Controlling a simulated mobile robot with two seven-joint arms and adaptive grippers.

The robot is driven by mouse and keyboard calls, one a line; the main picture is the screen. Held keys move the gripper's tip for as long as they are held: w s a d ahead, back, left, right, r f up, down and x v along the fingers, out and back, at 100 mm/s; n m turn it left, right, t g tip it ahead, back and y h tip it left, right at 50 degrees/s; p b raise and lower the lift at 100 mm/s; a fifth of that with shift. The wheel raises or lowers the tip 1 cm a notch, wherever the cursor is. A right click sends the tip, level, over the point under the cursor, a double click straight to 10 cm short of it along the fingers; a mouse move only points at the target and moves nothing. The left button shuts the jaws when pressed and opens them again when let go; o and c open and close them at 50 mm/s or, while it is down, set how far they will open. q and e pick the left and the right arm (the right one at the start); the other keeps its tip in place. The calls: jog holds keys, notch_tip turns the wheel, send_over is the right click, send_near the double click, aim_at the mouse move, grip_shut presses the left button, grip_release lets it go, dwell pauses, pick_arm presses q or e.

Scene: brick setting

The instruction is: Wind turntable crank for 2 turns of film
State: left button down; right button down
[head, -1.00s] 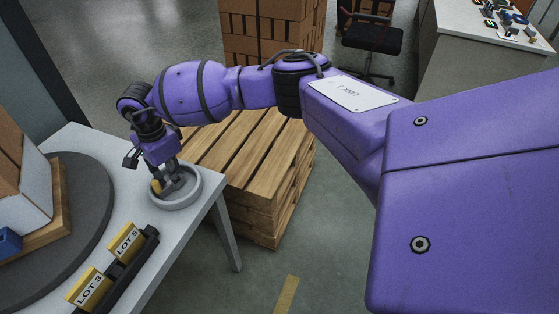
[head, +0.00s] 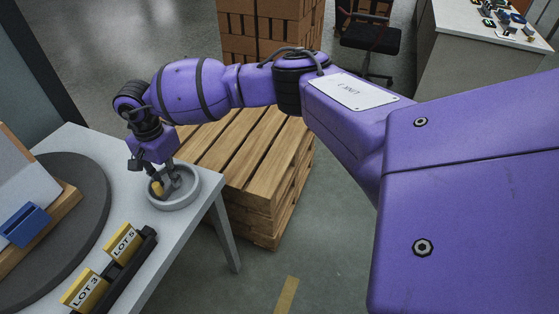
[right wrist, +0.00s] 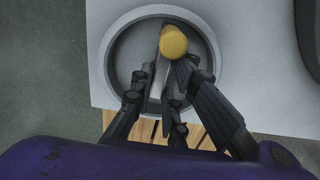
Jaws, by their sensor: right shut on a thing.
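The crank is a grey round dish-like wheel (head: 190,199) with a yellow knob (head: 157,188), at the right end of the white table. In the right wrist view the knob (right wrist: 173,41) stands near the wheel's upper rim. My right gripper (head: 160,180) reaches down over the wheel and is shut on the crank knob, with its dark fingers either side of it. The dark round turntable (head: 92,215) lies to the left. It carries a wooden board (head: 67,202) with a pale-sided load (head: 30,190) and a blue block (head: 25,225), cut off at the left edge. My left gripper is out of view.
A black rack (head: 128,270) with yellow LOT 5 (head: 122,242) and LOT 3 (head: 84,291) blocks stands at the table's front edge. A wooden pallet (head: 265,185) is behind the table. Bricks (head: 262,40), a chair (head: 370,38) and a bench are farther back.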

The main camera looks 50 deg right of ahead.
jog(key=c, duration=1.9)
grip_release()
jog(key=shift+w+r, duration=0.15)
jog(key=shift+r, duration=0.05)
jog(key=shift+o, duration=0.9)
jog(key=shift+f, duration=0.1)
notch_tip(320, 180, up, 12)
